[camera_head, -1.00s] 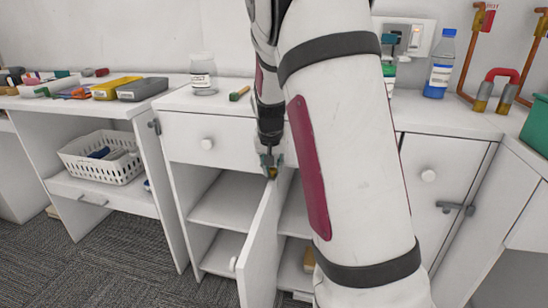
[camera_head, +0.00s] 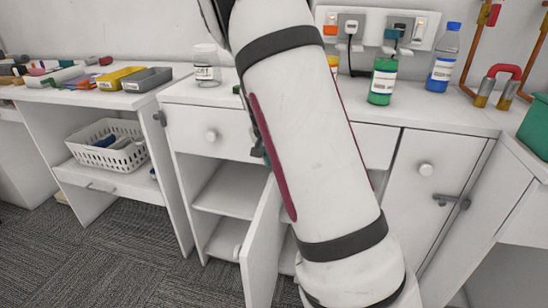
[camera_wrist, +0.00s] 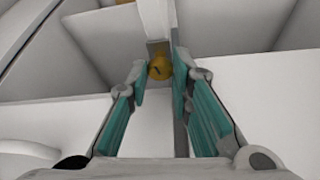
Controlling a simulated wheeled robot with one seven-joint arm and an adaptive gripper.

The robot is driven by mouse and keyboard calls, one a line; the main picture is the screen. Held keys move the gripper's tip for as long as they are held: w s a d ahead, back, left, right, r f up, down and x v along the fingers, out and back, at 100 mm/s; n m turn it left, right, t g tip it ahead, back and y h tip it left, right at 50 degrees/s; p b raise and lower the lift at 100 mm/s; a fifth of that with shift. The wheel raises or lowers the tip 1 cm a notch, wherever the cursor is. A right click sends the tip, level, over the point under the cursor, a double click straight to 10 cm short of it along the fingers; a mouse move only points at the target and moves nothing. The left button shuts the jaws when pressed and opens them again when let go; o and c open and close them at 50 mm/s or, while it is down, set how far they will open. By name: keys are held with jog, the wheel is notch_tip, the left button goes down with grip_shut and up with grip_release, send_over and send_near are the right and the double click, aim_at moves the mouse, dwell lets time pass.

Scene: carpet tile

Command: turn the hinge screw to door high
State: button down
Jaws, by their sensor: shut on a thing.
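The open white cabinet door (camera_head: 262,250) stands swung out below my arm in the head view. I cannot see how far the screw is turned.
White shelves lie inside the open cabinet. A closed cabinet door (camera_head: 425,190) with a dark latch is at right. A glass jar (camera_head: 206,68), a green bottle (camera_head: 382,80) and a blue bottle (camera_head: 441,62) stand on the counter. A white basket (camera_head: 107,148) is at left.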

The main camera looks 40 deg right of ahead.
jog(key=c, duration=1.4)
grip_release()
jog(key=v, duration=1.2)
